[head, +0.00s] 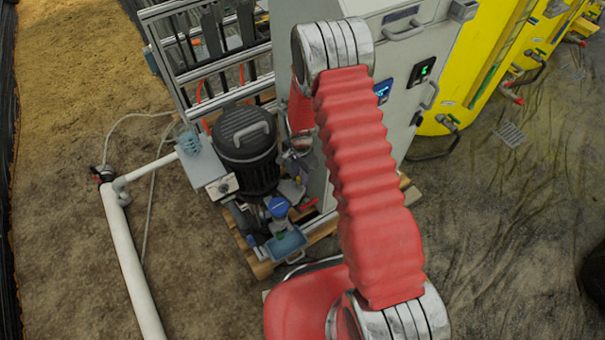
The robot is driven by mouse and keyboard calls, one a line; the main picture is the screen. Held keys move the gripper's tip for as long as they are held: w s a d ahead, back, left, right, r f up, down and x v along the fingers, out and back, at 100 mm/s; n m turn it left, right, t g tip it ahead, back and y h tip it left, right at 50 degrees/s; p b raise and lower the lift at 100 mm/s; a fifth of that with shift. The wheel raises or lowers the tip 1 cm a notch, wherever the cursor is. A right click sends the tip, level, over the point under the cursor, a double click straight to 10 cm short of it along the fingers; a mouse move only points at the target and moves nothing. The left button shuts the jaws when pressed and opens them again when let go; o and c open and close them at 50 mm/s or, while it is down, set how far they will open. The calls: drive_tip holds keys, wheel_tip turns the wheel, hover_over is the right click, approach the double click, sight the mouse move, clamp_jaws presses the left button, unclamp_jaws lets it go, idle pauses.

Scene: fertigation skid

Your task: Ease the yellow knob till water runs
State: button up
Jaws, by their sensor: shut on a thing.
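My red arm reaches up and bends back down beside the grey cabinet. My gripper (296,165) is a small grey shape, partly hidden, just right of the black pump motor (247,145). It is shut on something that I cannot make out. I do not see the yellow knob; that spot is crowded and partly covered by my arm. A blue round cap or knob (277,207) stands below, over a small blue tray (288,244). I cannot see running water.
A clear vessel (188,142) stands on a grey ledge left of the motor. The grey cabinet (400,90) and yellow tanks (485,60) stand right. Bare ground is free at the left and lower right.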

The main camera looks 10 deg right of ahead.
drive_tip(key=shift+w+a+r, duration=0.15)
drive_tip(key=shift+w+a, duration=0.05)
drive_tip(key=shift+w, duration=0.2)
drive_tip(key=o, duration=1)
drive_tip(key=shift+s, duration=0.1)
drive_tip(key=shift+s+d, duration=0.1)
wheel_tip(320, 180, up, 14)
drive_tip(key=shift+f, duration=0.25)
